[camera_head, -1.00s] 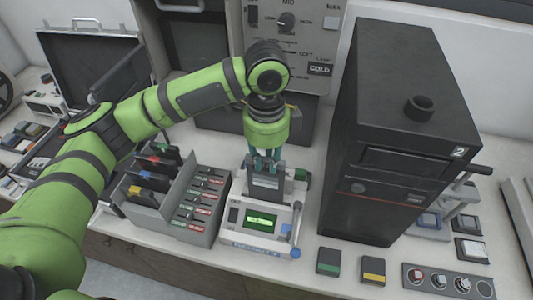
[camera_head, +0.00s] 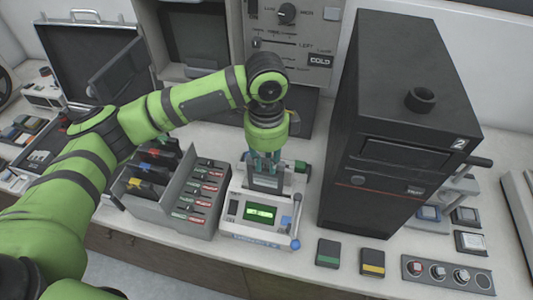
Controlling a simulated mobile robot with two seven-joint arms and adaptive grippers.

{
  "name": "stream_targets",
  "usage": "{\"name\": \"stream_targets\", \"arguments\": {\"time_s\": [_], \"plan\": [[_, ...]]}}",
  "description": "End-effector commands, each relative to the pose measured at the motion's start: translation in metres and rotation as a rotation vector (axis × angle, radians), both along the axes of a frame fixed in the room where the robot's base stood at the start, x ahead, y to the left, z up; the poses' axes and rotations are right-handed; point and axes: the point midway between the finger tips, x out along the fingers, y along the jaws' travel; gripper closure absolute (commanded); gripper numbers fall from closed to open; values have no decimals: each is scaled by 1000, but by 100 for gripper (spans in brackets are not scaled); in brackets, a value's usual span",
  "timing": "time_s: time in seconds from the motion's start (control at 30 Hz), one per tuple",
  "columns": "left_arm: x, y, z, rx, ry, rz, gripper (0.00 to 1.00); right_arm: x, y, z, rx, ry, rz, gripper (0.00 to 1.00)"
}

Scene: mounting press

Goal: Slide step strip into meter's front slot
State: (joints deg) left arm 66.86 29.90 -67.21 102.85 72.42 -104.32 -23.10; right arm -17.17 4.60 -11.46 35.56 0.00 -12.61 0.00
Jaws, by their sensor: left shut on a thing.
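The meter (camera_head: 246,226) is a white box with a lit green display on the counter, in the middle of the head view. My left gripper (camera_head: 266,167) points down over the rear part of the meter. It is shut on a dark grey strip, the step strip (camera_head: 265,184), which stands upright below the fingers and directly behind the display. The strip's lower edge is at the meter's top; I cannot tell whether it is inside the slot. My right gripper is not in view.
A grey rack (camera_head: 200,200) with labelled slots stands close left of the meter. A tall black unit (camera_head: 395,130) marked 2 stands to the right. Green (camera_head: 328,253) and yellow (camera_head: 373,262) marked blocks and a knob panel (camera_head: 445,274) lie front right.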

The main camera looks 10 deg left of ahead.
Motion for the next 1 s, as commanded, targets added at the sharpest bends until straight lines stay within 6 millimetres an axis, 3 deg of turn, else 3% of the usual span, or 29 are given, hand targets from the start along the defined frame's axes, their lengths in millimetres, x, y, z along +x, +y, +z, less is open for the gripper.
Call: {"name": "stream_targets", "arguments": {"time_s": [0.37, 0.4, 0.47, 0.83, 1.0], "plan": [[0, 0, -11, 0, 0, -1, 100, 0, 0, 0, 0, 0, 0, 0], [0, 0, -11, 0, 0, -1, 73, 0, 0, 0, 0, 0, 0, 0], [0, 0, -11, 0, 0, 0, 50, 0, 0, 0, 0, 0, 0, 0], [0, 0, -9, -1, -1, 0, 50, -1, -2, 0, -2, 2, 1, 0], [1, -1, 11, -2, -4, 0, 50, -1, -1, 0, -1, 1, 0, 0]]}}
